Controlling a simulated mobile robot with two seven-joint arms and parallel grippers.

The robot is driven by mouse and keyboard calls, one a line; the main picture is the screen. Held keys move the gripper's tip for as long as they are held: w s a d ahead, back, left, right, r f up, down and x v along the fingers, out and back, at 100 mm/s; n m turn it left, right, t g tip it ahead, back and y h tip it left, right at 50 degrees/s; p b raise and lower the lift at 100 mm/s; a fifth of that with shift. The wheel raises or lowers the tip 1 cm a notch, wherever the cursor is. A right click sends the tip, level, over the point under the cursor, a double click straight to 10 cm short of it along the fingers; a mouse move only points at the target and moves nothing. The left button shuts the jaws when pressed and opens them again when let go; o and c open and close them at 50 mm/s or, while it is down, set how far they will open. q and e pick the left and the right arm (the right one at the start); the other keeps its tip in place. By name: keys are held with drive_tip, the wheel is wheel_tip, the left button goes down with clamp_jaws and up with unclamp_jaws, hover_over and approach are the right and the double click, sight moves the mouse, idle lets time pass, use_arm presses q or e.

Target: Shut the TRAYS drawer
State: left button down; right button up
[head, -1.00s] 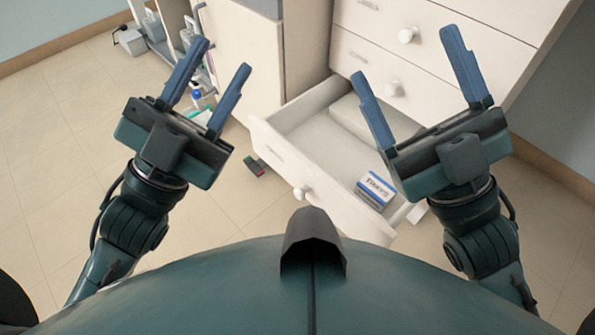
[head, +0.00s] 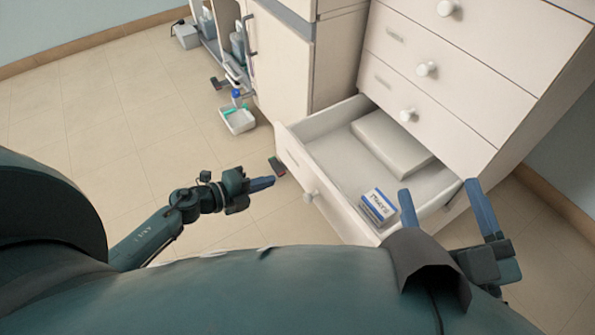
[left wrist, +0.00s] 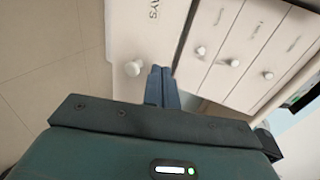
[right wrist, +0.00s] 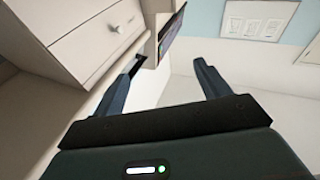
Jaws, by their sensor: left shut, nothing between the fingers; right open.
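The TRAYS drawer (head: 290,153) is the bottom drawer of the white chest and stands pulled well out, its front facing me. Its round white knob (head: 310,197) is on the front; it also shows in the left wrist view (left wrist: 133,68), beside label letters ending in "AYS". My left gripper (head: 268,183) is shut and empty, low in front of the drawer front, left of the knob. In the left wrist view its fingertips (left wrist: 161,72) overlap the drawer front; I cannot tell whether they touch. My right gripper (head: 440,190) is open and empty, near the drawer's right side.
The drawer holds a blue-and-white box (head: 378,207) and a pale flat block (head: 392,145). The drawers above (head: 432,97) are closed. A white tray (head: 238,118) and a small dark object (head: 277,166) lie on the floor. Floor at left is clear.

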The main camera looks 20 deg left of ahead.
sight(307, 167)
use_arm(q)
drive_tip(key=x, duration=0.2)
drive_tip(key=b+x, duration=0.1)
drive_tip(key=x, duration=0.2)
drive_tip(key=r+b+x, duration=0.1)
drive_tip(key=x, duration=0.2)
drive_tip(key=shift+w+d, duration=0.45)
drive_tip(key=shift+w, duration=0.1)
use_arm(e)
drive_tip(key=shift+w+d+r+n+t+y, duration=0.1)
drive_tip(key=shift+w+r+n+t+y, duration=0.25)
drive_tip(key=shift+r, duration=0.3)
drive_tip(key=shift+w+d+r+n+t+y, duration=0.15)
drive_tip(key=shift+r+n+t+y, duration=0.25)
drive_tip(key=shift+r, duration=0.25)
